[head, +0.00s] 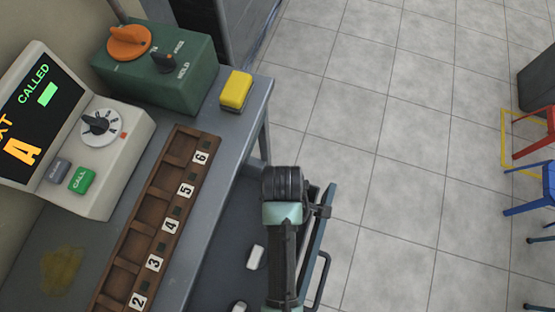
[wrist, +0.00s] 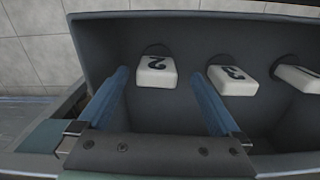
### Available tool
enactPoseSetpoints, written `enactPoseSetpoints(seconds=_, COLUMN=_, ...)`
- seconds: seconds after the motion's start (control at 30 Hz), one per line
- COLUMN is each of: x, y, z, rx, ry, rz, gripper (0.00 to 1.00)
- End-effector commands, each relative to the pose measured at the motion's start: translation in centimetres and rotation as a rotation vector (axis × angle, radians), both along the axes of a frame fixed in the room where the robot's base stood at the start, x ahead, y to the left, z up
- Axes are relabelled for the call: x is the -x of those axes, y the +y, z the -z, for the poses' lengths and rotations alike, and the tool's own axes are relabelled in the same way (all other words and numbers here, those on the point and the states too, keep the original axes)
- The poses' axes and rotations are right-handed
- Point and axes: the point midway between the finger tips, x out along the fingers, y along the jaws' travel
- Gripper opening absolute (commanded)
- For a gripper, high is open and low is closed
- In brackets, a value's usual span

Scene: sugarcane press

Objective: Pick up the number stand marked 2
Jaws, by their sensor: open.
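The number stand marked 2 (wrist: 157,71) is a white block with a black 2, sitting in a dark grey bin (wrist: 110,38). My gripper (wrist: 160,76) is open and empty, its two blue fingers pointing toward this stand, one on each side of it in the picture. I cannot tell how much height lies between the fingertips and the stand. The stand marked 3 (wrist: 232,80) is just right of the right finger. In the head view my arm hangs over the bin, and a white stand (head: 256,257) shows beside it with its number unreadable.
Another stand (wrist: 301,78) is partly cut off at the right edge. A wooden rack (head: 185,143) with slots labelled 2 to 6 lies on the grey table, near a green box (head: 190,75), a yellow block (head: 236,91) and a display machine (head: 75,130).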

Motion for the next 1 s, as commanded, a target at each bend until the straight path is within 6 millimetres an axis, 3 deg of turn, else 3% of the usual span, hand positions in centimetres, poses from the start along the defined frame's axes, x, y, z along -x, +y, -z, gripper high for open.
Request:
enactPoseSetpoints(seconds=0.17, x=-0.1, y=0.1, z=1.3, rx=0.000, ry=0.000, rz=-0.001, gripper=1.00)
enactPoseSetpoints(seconds=0.5, x=-0.6, y=0.7, z=5.6, rx=0.000, ry=0.000, rz=0.000, gripper=1.00)
enactPoseSetpoints(seconds=0.77, x=-0.6, y=0.7, z=5.8, rx=0.000, ry=-0.002, rz=0.000, gripper=1.00)
enactPoseSetpoints(seconds=1.0, x=-0.6, y=0.7, z=5.8, rx=0.000, ry=-0.002, rz=0.001, gripper=0.59)
